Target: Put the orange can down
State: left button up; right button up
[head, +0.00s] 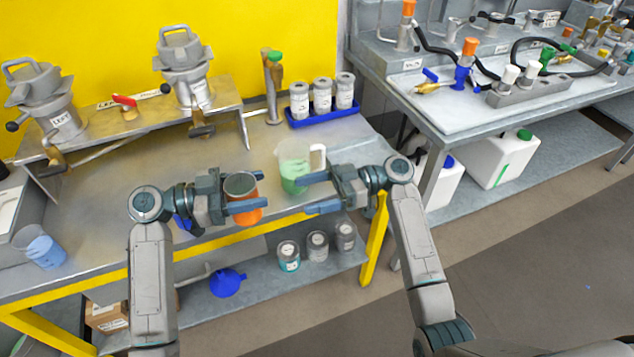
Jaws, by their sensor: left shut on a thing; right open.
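The orange can (246,214) is in the head view, near the front edge of the metal workbench (105,222). Its top looks grey and open, and its lower part is orange. My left gripper (246,193) is shut on the orange can, with a finger on either side of it. Whether the can touches the bench cannot be told. My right gripper (312,194) is open, to the right of the can. One of its fingers overlaps a clear jug (293,158) with green contents; whether they touch is unclear.
A blue tray (322,117) with several grey cans stands at the back right. A beaker of blue liquid (42,250) is at the left. Two drum agitators stand on a raised shelf. More cans (289,257) and a blue funnel (227,283) are on the lower shelf. The bench's middle is clear.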

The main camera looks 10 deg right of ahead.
jog(key=a+r, duration=0.1)
jog(key=a, duration=0.2)
jog(key=s+a+n, duration=0.1)
jog(key=a, duration=0.3)
jog(key=a+r+n, duration=0.1)
jog(key=a, duration=0.3)
jog(key=shift+s+r, duration=0.2)
jog(key=shift+r, duration=0.1)
jog(key=c, duration=1.1)
pick_arm(q)
jog(key=o, duration=1.1)
jog(key=shift+a, duration=0.1)
